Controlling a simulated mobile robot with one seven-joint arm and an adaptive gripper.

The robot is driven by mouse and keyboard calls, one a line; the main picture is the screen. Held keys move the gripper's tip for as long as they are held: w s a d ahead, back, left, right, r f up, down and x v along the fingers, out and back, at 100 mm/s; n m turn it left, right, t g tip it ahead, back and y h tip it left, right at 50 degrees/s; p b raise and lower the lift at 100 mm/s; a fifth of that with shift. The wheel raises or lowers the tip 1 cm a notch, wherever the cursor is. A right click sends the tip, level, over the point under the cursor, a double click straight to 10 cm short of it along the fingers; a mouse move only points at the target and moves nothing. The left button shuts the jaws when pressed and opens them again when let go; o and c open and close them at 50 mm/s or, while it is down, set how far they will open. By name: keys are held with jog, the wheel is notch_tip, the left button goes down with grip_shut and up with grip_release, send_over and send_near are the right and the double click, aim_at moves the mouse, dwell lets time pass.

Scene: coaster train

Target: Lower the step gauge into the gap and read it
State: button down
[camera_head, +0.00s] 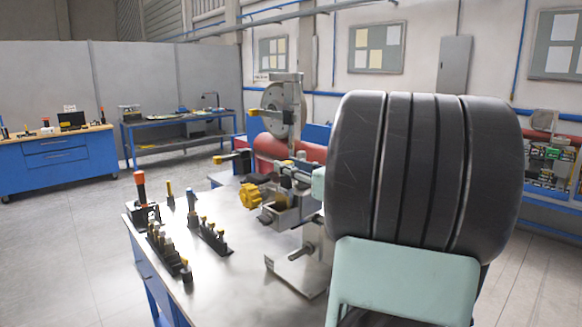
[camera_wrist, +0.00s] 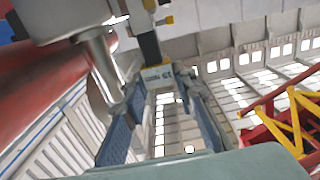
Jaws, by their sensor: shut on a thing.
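In the wrist view, my gripper (camera_wrist: 161,84) has two blue-grey padded fingers closed around a slim dark piece with a pale marked band, which looks like the step gauge (camera_wrist: 150,47). It extends up and away from the fingertips, with yellow near its far end. A grey block with a metal rod (camera_wrist: 98,60) is close to its left. In the head view, a grey fixture with a round disc (camera_head: 274,122) stands on the bench behind a yellow knob (camera_head: 254,196). I cannot make out the gap, and the fingertips are not clear there.
Small tools in black racks (camera_head: 163,246) and an orange-topped tool (camera_head: 141,188) stand on the left of the metal bench (camera_head: 217,283). A red cylinder (camera_head: 273,147) lies behind the fixture. My large dark arm part hides the right side. Bare benchtop shows in front.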

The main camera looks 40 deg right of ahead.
jog(key=shift+a+f, duration=0.15)
jog(key=shift+f, duration=0.25)
dwell(0.9)
jog(key=shift+r+p, duration=1.5)
jog(key=shift+r, duration=0.35)
notch_tip(320, 180, up, 9)
jog(key=p, duration=0.1)
dwell(0.3)
jog(key=shift+f, duration=0.1)
dwell(1.2)
